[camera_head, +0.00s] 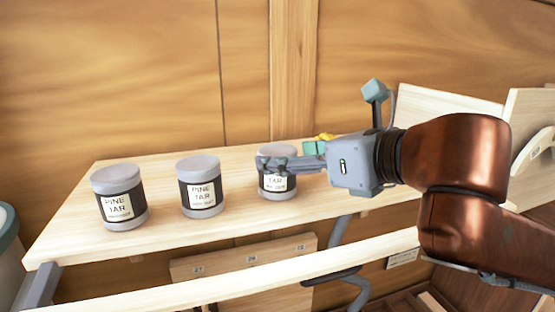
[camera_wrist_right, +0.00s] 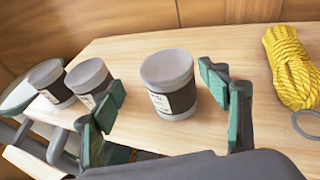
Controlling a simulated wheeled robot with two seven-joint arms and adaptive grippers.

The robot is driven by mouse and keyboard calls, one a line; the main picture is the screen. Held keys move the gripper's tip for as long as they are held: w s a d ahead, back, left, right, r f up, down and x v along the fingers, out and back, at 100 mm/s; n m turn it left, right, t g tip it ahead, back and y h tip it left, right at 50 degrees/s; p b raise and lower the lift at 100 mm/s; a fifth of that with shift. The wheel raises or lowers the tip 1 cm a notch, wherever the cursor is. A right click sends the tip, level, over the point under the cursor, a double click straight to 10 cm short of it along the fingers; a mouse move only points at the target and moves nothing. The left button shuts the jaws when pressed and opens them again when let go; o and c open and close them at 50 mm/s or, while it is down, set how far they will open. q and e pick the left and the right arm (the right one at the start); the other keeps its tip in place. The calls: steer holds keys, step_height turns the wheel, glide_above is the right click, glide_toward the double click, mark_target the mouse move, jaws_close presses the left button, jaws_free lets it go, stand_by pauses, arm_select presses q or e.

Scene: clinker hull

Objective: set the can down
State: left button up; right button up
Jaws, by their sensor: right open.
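Three grey cans with dark "PINE TAR" labels stand upright in a row on a pale wooden shelf (camera_head: 150,239). The right can (camera_head: 279,191) is partly covered by my right gripper (camera_head: 289,164) in the head view. In the right wrist view this can (camera_wrist_right: 168,84) stands on the shelf between the open green-padded fingers, with a gap on each side. The middle can (camera_head: 200,186) and the left can (camera_head: 119,197) stand to its left, clear of the gripper. My left gripper is not in view.
A coil of yellow rope (camera_wrist_right: 291,67) lies on the shelf right of the can, with a grey ring near it. A wooden rail (camera_head: 230,284) runs along the front below the shelf. A wooden wall (camera_head: 110,80) rises behind.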

steer(key=b+v, duration=0.1)
steer(key=v, duration=0.7)
steer(key=shift+w, duration=0.2)
